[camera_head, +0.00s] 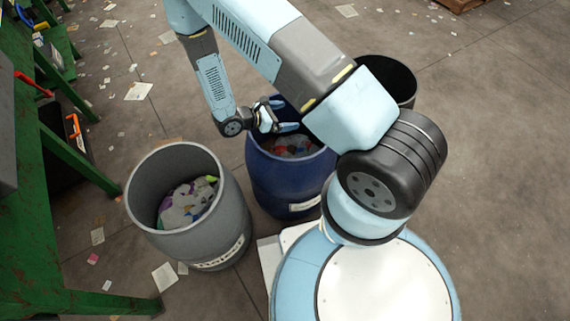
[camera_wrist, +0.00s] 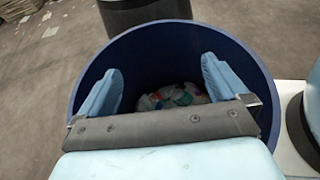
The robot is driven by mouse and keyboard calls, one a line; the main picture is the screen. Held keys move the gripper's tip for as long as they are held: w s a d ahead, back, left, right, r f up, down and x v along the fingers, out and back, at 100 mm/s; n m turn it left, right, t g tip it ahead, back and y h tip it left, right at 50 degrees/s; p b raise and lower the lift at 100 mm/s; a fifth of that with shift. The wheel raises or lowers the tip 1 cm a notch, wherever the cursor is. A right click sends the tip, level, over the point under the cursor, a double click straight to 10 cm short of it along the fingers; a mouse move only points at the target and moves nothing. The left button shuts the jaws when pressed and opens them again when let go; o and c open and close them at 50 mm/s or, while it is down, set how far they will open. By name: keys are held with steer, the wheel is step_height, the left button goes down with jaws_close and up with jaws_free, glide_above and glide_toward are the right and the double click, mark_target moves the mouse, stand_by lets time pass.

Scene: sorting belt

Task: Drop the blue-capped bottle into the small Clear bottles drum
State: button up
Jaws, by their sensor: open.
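My gripper (camera_head: 284,115) is open over the mouth of the blue drum (camera_head: 276,184). In the wrist view, the two light-blue fingers of the gripper (camera_wrist: 162,68) are wide apart with nothing between them. Below them is the dark inside of the blue drum (camera_wrist: 83,82), with a small pile of mixed items (camera_wrist: 170,96) at the bottom. I cannot pick out a blue-capped bottle in the pile or anywhere else. The blue drum has a white label whose words are too small to read, so I cannot tell which drum is Clear bottles.
A grey drum (camera_head: 226,226) with mixed waste stands left of the blue one. A dark drum (camera_head: 399,78) stands behind, partly hidden by my arm. Green metal framing (camera_head: 42,215) runs along the left. Scraps litter the floor; the right side is mostly clear.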

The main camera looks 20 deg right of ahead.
steer(key=v, duration=1.3)
steer(key=shift+f, duration=0.1)
